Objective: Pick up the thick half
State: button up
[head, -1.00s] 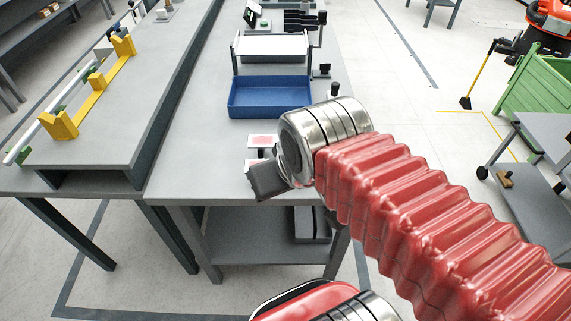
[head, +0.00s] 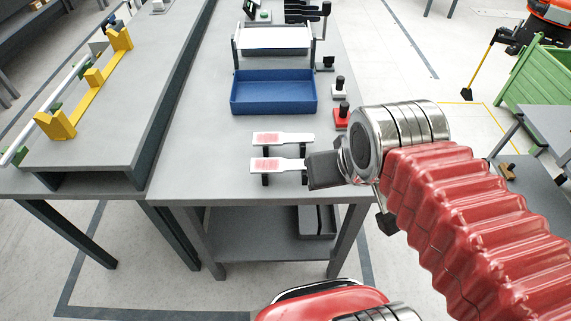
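Two pale flat pieces with reddish patches lie on small dark supports near the front of the grey table. The far piece (head: 284,139) is fully in view. The near piece (head: 276,164) has its narrow right end beside my gripper (head: 325,169). I cannot tell from here which piece is the thick half. My gripper's dark end points left, at or very close to the near piece's right end; contact is unclear. Its fingers overlap in this view, so their opening is hidden.
A blue tray (head: 273,108) stands behind the pieces. A red block with a black knob (head: 341,117) and a dark knob (head: 339,85) stand to the right. A yellow rack (head: 92,80) is on the left bench. The table left of the pieces is bare.

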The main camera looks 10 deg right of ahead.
aim_at(261, 164)
jog(key=z, duration=0.05)
jog(key=k, duration=0.65)
jog(key=u, duration=0.8)
jog(key=i, duration=1)
jog(key=u, duration=0.05)
